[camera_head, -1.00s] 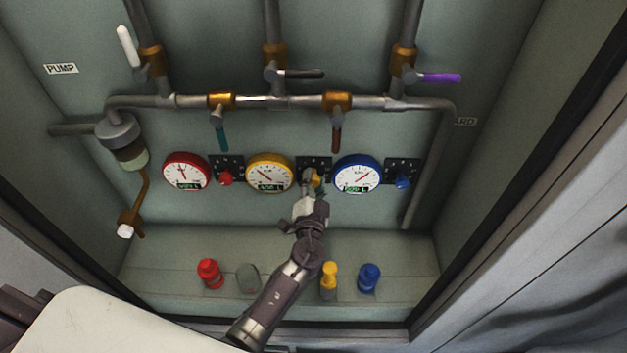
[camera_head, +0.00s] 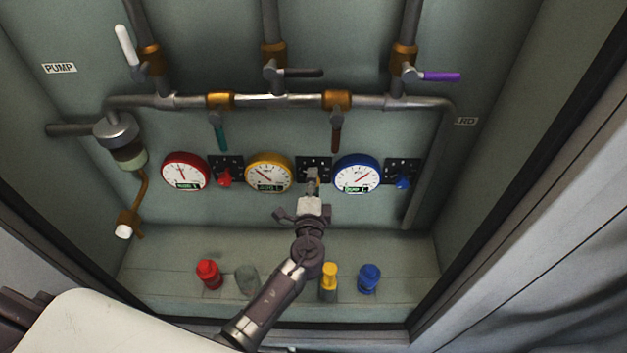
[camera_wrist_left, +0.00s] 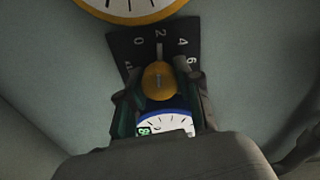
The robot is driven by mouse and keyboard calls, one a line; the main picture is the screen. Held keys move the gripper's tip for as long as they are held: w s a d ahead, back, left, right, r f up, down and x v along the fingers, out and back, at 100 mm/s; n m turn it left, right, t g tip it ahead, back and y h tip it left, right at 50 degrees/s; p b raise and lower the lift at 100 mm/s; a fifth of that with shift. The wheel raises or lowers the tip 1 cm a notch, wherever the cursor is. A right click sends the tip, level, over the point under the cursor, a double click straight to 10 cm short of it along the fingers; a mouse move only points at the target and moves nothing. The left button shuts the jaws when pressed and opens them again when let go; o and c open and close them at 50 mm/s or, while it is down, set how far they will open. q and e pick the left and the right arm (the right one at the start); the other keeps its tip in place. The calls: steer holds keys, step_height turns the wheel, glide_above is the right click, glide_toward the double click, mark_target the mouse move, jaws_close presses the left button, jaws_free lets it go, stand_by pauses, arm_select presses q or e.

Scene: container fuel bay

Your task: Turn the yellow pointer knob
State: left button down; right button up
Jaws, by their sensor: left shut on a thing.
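The yellow pointer knob (camera_wrist_left: 159,82) sits on a dark dial plate (camera_wrist_left: 122,48) with white numbers. Its pointer is at or close to the 2 in the wrist view. My left gripper (camera_wrist_left: 160,98) is shut on the knob, with one finger on each side of it. In the head view my left gripper (camera_head: 313,184) is at the middle dial plate, between the yellow gauge (camera_head: 269,172) and the blue gauge (camera_head: 357,173). It hides nearly all of the knob there. My right gripper is in neither view.
A red knob (camera_head: 224,177) and a blue knob (camera_head: 403,182) are on plates to either side. Pipes with lever valves run above. On the ledge below stand red (camera_head: 208,273), grey (camera_head: 247,279), yellow (camera_head: 329,278) and blue (camera_head: 368,278) pieces.

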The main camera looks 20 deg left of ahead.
arm_select(q)
steer(key=m, duration=0.3)
steer(key=shift+r+m+p, duration=0.2)
steer(key=shift+m+p, duration=0.1)
steer(key=m+p, duration=0.1)
steer(key=m, duration=0.3)
steer(key=shift+w+y, duration=0.1)
steer(key=shift+y, duration=0.2)
steer(key=c, duration=0.8)
jaws_free()
steer(key=shift+o, duration=0.2)
steer(key=shift+f, duration=0.1)
steer(key=shift+s, duration=0.3)
steer(key=v, duration=1.1)
steer(key=shift+s, duration=0.3)
